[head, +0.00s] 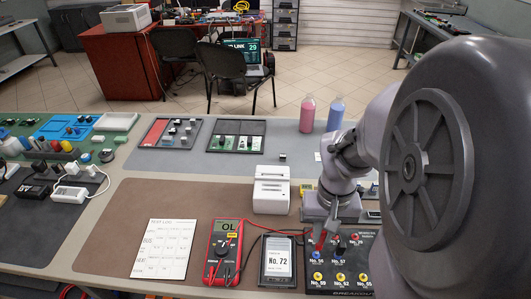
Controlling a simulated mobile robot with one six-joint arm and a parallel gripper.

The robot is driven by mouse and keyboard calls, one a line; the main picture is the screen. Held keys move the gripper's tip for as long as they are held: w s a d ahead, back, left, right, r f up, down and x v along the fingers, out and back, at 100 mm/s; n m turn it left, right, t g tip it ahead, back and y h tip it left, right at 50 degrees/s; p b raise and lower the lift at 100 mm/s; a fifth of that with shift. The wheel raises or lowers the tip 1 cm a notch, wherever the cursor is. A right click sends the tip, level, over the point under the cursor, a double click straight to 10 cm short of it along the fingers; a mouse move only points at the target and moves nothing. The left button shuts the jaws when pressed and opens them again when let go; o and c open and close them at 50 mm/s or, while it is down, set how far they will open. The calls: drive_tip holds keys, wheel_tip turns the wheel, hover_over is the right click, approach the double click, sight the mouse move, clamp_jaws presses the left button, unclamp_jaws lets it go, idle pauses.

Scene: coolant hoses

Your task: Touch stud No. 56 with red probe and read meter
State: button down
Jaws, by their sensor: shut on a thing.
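My gripper (322,226) is shut on the red probe (321,240), which points down over the left part of the black stud panel (312,240). The panel has several coloured studs with small number labels. The label under the upper left blue stud (317,254) seems to read No. 56. The probe's tip is just above or at this stud; I cannot tell whether they touch. The red multimeter (223,252) lies left of the panel and its display reads OL. A grey handheld device (277,262) between them shows No. 72.
A paper sheet with handwritten rows (163,249) lies left of the meter. A white printer-like box (271,188) stands behind the device. Pink (307,114) and blue (336,114) bottles stand at the back. The brown mat (125,215) is bare at left.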

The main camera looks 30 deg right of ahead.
drive_tip(key=shift+f, duration=0.35)
idle(1.6)
wheel_tip(320, 180, up, 7)
drive_tip(key=p, duration=0.6)
drive_tip(key=shift+r, duration=0.2)
drive_tip(key=shift+f, duration=0.15)
idle(1.3)
